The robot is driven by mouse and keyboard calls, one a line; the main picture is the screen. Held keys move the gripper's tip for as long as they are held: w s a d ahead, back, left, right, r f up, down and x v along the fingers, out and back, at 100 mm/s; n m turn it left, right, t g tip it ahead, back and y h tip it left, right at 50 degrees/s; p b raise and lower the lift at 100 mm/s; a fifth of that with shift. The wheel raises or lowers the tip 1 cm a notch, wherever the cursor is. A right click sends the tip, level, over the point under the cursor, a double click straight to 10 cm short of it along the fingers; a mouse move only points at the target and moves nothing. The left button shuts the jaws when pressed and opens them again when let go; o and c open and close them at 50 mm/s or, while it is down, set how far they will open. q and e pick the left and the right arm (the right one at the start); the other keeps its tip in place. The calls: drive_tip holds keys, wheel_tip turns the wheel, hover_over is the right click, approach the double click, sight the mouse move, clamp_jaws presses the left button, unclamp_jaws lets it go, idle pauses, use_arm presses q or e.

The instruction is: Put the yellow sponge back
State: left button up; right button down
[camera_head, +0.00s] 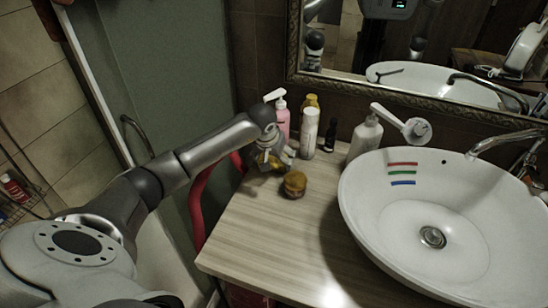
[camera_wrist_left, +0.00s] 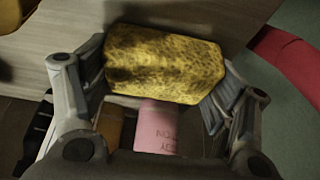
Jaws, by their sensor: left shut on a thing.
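The yellow sponge (camera_wrist_left: 165,62), with dark speckles, fills the space between the two fingers of my left gripper (camera_wrist_left: 164,72) in the left wrist view. The gripper is shut on it. In the head view my left gripper (camera_head: 274,159) is at the back left of the wooden counter, in front of the pink pump bottle. The sponge is mostly hidden by the fingers there. I cannot tell whether it touches the counter. My right gripper is not in view.
A small round brown-yellow item (camera_head: 294,184) stands just right of the gripper. A pink bottle (camera_head: 282,122), a white bottle (camera_head: 309,133) and a pump bottle (camera_head: 365,138) stand behind. The white basin (camera_head: 395,235) fills the right. The front counter (camera_head: 265,240) is clear. A red tube (camera_head: 200,195) hangs left.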

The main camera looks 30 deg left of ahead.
use_arm(q)
drive_tip(key=o, duration=1)
drive_tip(key=shift+c, duration=0.2)
drive_tip(key=shift+r, duration=0.1)
drive_tip(key=shift+r+p, duration=0.2)
drive_tip(key=shift+p, duration=0.1)
drive_tip(key=b+v, duration=0.2)
drive_tip(key=v, duration=0.9)
drive_tip(key=shift+s+r, duration=0.3)
